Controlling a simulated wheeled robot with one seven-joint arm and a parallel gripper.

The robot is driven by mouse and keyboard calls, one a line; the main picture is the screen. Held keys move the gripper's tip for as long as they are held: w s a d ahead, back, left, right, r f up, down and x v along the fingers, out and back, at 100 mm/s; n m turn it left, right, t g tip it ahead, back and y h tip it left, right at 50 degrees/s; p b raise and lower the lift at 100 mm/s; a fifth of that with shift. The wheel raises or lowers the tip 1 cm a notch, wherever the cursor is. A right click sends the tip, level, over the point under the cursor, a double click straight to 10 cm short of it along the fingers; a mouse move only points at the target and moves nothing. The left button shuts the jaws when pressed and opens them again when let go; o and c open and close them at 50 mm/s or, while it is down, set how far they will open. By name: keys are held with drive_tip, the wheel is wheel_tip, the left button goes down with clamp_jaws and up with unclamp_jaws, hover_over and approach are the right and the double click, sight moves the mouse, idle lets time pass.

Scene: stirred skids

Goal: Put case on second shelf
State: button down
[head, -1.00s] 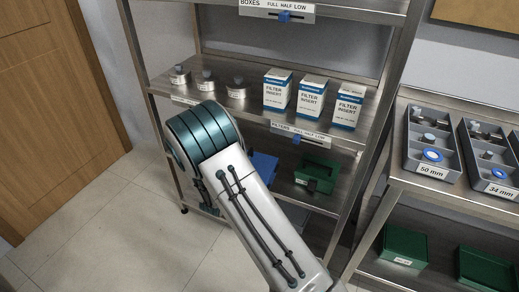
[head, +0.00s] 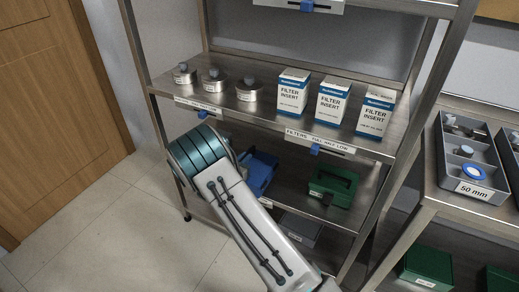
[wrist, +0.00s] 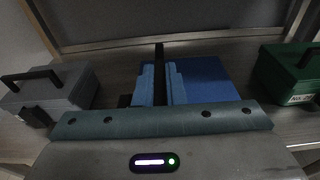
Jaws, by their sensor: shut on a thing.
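A blue case (head: 260,172) is on the rack's lower shelf (head: 283,192), partly hidden by my arm in the head view. The wrist view shows its flat blue top (wrist: 205,80) just beyond my fingers. My gripper (wrist: 160,84) is shut on the blue case, with a black bar, which looks like its handle, between the fingers. Whether the case is lifted clear of the shelf cannot be told. A green case (head: 333,187) stands to the right, also seen in the wrist view (wrist: 292,75).
A grey case (wrist: 50,90) is left of my gripper. The shelf above holds several metal tins (head: 215,81) and filter boxes (head: 330,100). Its front edge (head: 262,122) overhangs near my arm. A bench with a grey tray (head: 470,165) stands on the right.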

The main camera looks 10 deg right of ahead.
drive_tip(key=f+x, duration=0.1)
drive_tip(key=x, duration=1.1)
drive_tip(key=shift+f+b, duration=0.25)
drive_tip(key=shift+b, duration=0.2)
drive_tip(key=c, duration=1.5)
unclamp_jaws()
drive_tip(key=shift+s+a+f, duration=0.1)
drive_tip(key=shift+s+a, duration=0.05)
